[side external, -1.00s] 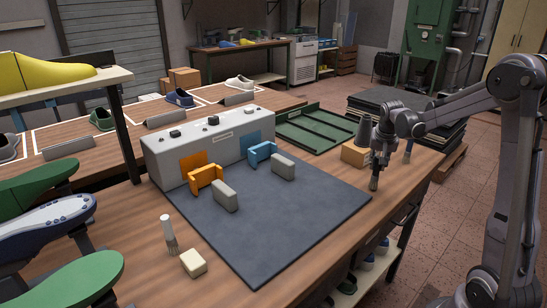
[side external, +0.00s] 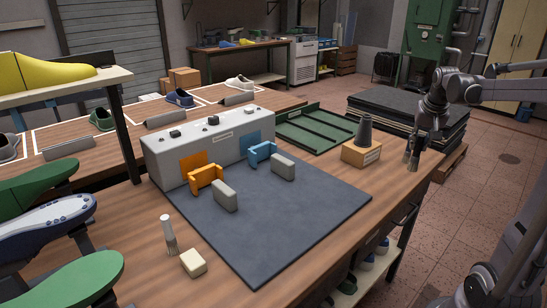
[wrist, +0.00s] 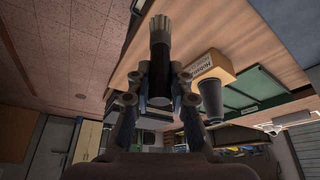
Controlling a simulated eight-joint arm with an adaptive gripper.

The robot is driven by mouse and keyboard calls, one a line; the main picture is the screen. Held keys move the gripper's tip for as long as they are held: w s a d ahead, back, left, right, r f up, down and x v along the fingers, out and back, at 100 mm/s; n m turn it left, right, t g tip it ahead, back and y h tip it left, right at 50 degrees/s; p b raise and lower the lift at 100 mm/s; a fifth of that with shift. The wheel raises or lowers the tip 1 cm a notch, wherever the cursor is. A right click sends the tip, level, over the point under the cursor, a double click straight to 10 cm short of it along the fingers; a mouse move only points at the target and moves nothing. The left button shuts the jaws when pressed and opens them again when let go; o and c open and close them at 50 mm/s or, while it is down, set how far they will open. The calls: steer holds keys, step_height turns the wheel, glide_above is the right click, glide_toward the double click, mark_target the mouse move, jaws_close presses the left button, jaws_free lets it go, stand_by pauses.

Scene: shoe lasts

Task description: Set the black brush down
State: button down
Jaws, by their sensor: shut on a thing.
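My gripper (side external: 416,135) is at the right end of the wooden workbench (side external: 330,250), in the side view. It is shut on the black brush (side external: 412,158), which hangs below the fingers. In the wrist view the black brush (wrist: 159,55) sits between the fingertips (wrist: 162,78), with its pale bristle end pointing away from my gripper. The bench top shows behind the bristles there. I cannot tell whether the brush touches the bench.
A tan block (side external: 361,153) with a dark cone (side external: 364,131) stands left of my gripper. A green tray (side external: 312,130) lies behind. The dark mat (side external: 290,225) holds orange and blue holders. Bare bench lies right of the mat.

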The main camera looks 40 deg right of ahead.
steer(key=w+a+n+t+y, duration=0.15)
steer(key=w+a+n, duration=0.35)
steer(key=w+a, duration=0.75)
steer(key=w+a+n+t+y, duration=0.15)
steer(key=w+a+n, duration=0.45)
steer(key=w+a, duration=0.7)
steer(key=s+a+n+g+y, duration=0.15)
steer(key=a+n, duration=0.25)
steer(key=a, duration=1.3)
steer(key=s+a+n+y, duration=0.2)
steer(key=a+n, duration=0.2)
steer(key=a, duration=1.2)
steer(key=a+f, duration=1)
steer(key=a, duration=0.2)
steer(key=shift+a+f, duration=0.2)
steer(key=shift+f, duration=0.15)
steer(key=shift+f, duration=0.15)
steer(key=c, duration=1.2)
jaws_free()
